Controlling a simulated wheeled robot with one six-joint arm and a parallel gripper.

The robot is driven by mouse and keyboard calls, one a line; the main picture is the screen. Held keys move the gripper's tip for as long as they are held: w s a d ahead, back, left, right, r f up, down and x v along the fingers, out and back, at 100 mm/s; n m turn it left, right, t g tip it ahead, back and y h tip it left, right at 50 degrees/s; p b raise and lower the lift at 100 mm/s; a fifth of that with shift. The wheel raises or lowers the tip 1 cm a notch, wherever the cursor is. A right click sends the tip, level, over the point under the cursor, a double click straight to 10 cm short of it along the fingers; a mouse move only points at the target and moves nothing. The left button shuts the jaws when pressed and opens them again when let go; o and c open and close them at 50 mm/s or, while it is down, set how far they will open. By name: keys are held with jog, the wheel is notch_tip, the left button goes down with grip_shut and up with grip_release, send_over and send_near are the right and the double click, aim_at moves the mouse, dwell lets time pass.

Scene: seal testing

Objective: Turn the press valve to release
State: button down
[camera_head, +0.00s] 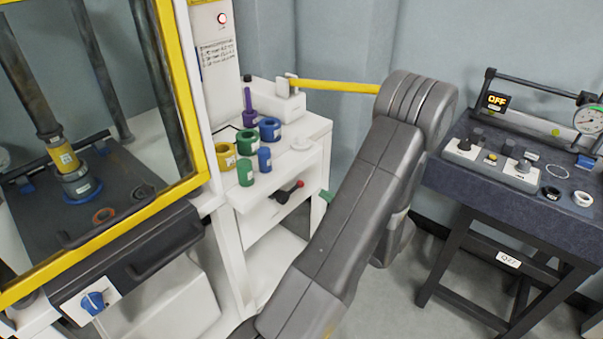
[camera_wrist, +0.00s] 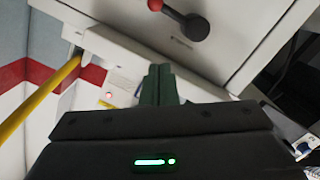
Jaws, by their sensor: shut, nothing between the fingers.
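A valve lever with a dark hub and red ball end (camera_head: 288,192) is on the front of the white cabinet, below its top. In the wrist view the lever (camera_wrist: 192,24) is at the upper edge, its red ball to the upper left; a small label beside it is unreadable. My gripper's green fingers (camera_wrist: 158,84) are together and empty, below the lever in that picture and apart from it. In the head view only a green tip of my gripper (camera_head: 327,197) shows right of the lever; my arm hides the rest.
A yellow bar (camera_head: 335,87) extends from a white block on the cabinet (camera_head: 275,102). Several coloured rings and cylinders stand on the cabinet top. A yellow-framed press (camera_head: 190,110) is at left, with a blue knob (camera_head: 93,302). A dark test bench (camera_head: 500,200) is at right.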

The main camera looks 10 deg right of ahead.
aim_at(303, 184)
jog(key=shift+r+y, duration=0.1)
jog(key=shift+y, duration=0.2)
jog(key=shift+a, duration=0.1)
jog(key=x, duration=0.3)
jog(key=f+p+x, duration=0.1)
jog(key=x, duration=0.3)
jog(key=d+f+p+x, duration=0.1)
jog(key=x, duration=0.2)
jog(key=shift+w, duration=0.6)
jog(key=shift+w+d+f, duration=0.2)
jog(key=shift+w+f, duration=0.2)
jog(key=shift+f, duration=0.2)
